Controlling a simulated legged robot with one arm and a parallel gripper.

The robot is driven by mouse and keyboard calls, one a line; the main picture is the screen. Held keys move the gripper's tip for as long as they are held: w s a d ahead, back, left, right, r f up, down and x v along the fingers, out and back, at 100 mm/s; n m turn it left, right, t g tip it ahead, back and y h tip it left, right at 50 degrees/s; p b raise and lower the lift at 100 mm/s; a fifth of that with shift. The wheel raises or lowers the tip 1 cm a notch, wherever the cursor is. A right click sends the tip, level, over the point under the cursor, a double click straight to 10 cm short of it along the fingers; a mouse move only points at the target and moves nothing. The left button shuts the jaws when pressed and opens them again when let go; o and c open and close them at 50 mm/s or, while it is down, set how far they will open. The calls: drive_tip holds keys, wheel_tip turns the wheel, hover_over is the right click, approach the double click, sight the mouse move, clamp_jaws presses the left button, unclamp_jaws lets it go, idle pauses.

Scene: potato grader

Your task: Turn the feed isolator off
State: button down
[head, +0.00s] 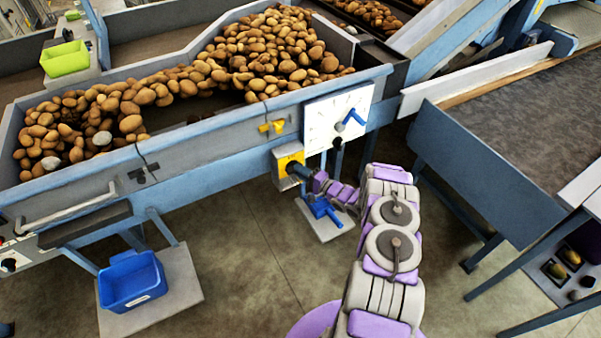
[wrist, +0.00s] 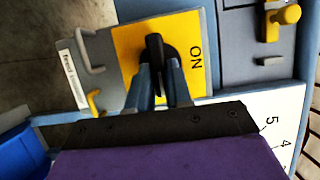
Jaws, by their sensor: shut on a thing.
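The feed isolator is a grey box with a yellow face plate (head: 285,164) on the blue side of the potato hopper. In the wrist view its yellow plate (wrist: 127,42) carries the word ON, turned sideways, to the right of a black handle (wrist: 154,48). My gripper (head: 297,171) reaches the isolator from the front right. In the wrist view my gripper (wrist: 158,78) is shut on the black handle, one finger on each side. The fingers and handle hide part of the plate, and no OFF mark shows.
A white dial with a blue pointer (head: 348,117) sits just right of the isolator. A yellow knob (head: 271,127) is above it. A blue object (head: 320,208) on a grey base stands below. A blue bin (head: 132,282) stands left; the floor between is clear.

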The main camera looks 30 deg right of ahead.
drive_tip(key=shift+d+f, duration=0.1)
drive_tip(key=shift+d, duration=0.15)
drive_tip(key=c, duration=1)
unclamp_jaws()
drive_tip(key=shift+d, duration=0.15)
drive_tip(key=shift+c, duration=0.2)
drive_tip(key=shift+a, duration=0.2)
drive_tip(key=p+v, duration=0.2)
drive_tip(key=v, duration=1.5)
drive_tip(key=shift+s+d+p, duration=0.2)
drive_tip(key=shift+p, duration=0.15)
drive_tip(key=shift+f, duration=0.1)
